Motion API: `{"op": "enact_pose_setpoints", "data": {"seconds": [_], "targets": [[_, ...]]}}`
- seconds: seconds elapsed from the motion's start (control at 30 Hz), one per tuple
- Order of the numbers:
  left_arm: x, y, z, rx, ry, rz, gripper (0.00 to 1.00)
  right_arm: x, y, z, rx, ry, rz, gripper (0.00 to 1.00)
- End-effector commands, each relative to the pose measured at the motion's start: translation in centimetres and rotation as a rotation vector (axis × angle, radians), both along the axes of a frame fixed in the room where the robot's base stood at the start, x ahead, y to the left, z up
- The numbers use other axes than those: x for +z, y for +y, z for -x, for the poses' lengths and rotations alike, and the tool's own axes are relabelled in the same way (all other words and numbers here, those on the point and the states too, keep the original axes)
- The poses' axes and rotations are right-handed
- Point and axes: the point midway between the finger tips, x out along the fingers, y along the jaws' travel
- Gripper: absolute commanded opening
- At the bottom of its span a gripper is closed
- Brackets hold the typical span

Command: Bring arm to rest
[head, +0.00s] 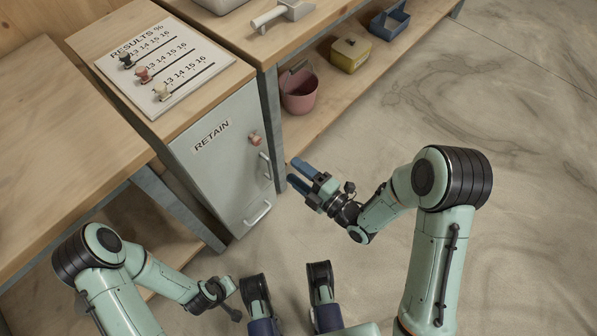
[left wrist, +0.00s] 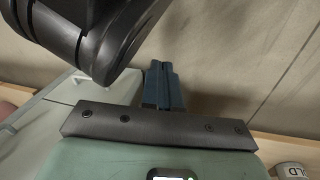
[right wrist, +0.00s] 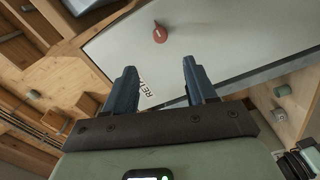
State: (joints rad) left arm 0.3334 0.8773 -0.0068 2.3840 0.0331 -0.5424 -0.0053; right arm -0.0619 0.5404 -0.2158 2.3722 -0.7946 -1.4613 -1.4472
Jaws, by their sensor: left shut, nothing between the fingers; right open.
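My right gripper (head: 296,175) is open and empty in the head view, with its blue fingers close to the right edge of the grey RETAIN cabinet (head: 225,170). In the right wrist view the two fingers (right wrist: 160,70) stand apart, with the cabinet's panel, red knob (right wrist: 160,34) and part of its label beyond them. I cannot tell whether they touch the cabinet. My left gripper (left wrist: 162,80) is shut and empty in the left wrist view, its blue fingers together. In the head view the left arm hangs low at the lower left, its fingertips hard to make out.
A wooden bench (head: 60,150) stands at the left. A RESULTS board (head: 165,60) with several sliders lies on the cabinet top. A shelf holds a pink bucket (head: 299,92), a yellow box (head: 351,52) and a blue bin (head: 390,20). The floor (head: 530,130) at the right is clear.

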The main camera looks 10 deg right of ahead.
Motion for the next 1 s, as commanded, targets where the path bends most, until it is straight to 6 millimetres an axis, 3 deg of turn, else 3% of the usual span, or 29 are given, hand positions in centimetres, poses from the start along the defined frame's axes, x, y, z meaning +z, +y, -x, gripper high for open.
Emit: {"op": "enact_pose_setpoints", "data": {"seconds": [0.47, 0.57, 0.67, 0.87, 1.0], "targets": [[0.4, 0.0, 0.2, -0.001, 0.004, 0.002, 0.0, -0.1, -0.1, 0.0, -0.007, 0.027, -0.006, 0.56], [2.3, -0.4, 0.9, -0.008, 0.014, 0.011, 0.0, -0.8, -0.7, 0.5, -0.044, 0.159, -0.043, 0.56], [5.7, -1.2, 2.0, -0.022, 0.036, 0.03, 0.0, -2.2, -1.9, 1.8, -0.136, 0.413, -0.125, 0.56], [13.5, -3.0, 4.4, -0.06, 0.097, 0.076, 0.0, -6.2, -4.8, 8.4, -0.483, 1.07, -0.403, 0.56], [18.1, -4.2, 5.6, -0.089, 0.146, 0.108, 0.0, -7.6, -5.7, 15.2, -0.815, 1.488, -0.624, 0.56]]}}
